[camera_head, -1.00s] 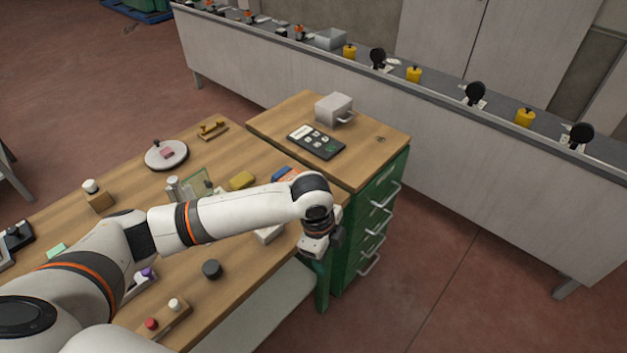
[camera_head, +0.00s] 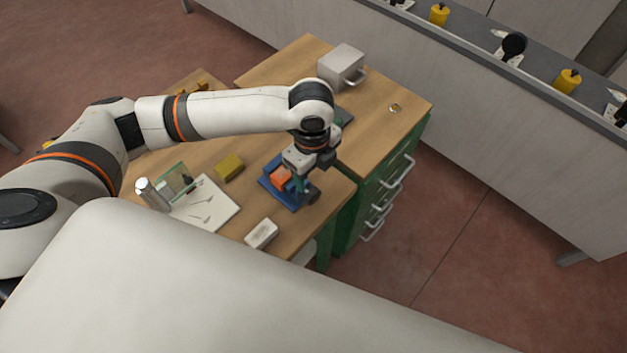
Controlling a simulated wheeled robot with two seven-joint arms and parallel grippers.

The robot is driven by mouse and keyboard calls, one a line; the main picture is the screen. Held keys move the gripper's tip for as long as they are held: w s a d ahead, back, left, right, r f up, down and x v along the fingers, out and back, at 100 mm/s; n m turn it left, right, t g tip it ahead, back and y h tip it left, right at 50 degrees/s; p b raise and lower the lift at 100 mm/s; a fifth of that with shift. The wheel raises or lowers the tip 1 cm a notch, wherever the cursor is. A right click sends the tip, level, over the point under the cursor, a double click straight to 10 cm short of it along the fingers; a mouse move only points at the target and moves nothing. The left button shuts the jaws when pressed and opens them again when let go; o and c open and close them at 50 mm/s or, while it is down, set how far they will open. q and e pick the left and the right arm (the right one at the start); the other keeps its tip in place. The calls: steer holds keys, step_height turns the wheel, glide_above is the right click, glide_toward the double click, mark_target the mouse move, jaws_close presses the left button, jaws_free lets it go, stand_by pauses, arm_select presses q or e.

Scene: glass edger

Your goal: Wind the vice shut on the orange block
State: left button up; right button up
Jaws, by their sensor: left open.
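The blue vice (camera_head: 271,185) sits on the wooden bench near its right end. The orange block (camera_head: 281,177) is in the vice, partly hidden by my gripper. I cannot tell whether the jaws touch the block. My left gripper (camera_head: 303,184) is over the right side of the vice, pointing down, with its fingers open. A dark round part (camera_head: 313,194) shows just beside the fingers; I cannot tell whether it is the vice's handle. My right gripper is not in view; a large white part of my own body fills the lower foreground.
A yellow block (camera_head: 229,167), a white board (camera_head: 208,203) with a glass piece (camera_head: 176,181), a metal cylinder (camera_head: 152,194) and a white block (camera_head: 261,234) are on the bench. A green drawer cabinet (camera_head: 384,190) with a grey box (camera_head: 341,66) adjoins it at right.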

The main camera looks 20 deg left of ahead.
mark_target(314, 192)
arm_select(q)
steer(key=f, duration=0.2)
steer(key=s+f+p, duration=0.1)
steer(key=f, duration=0.1)
steer(key=shift+d+f, duration=0.2)
steer(key=shift+f, duration=0.2)
steer(key=f, duration=0.4)
steer(key=shift+w+a+f+p, duration=0.15)
steer(key=shift+w+f+p, duration=0.2)
steer(key=shift+w+p, duration=0.05)
steer(key=shift+f, duration=0.15)
steer(key=shift+s, duration=0.1)
steer(key=shift+c, duration=1.3)
steer(key=c, duration=0.7)
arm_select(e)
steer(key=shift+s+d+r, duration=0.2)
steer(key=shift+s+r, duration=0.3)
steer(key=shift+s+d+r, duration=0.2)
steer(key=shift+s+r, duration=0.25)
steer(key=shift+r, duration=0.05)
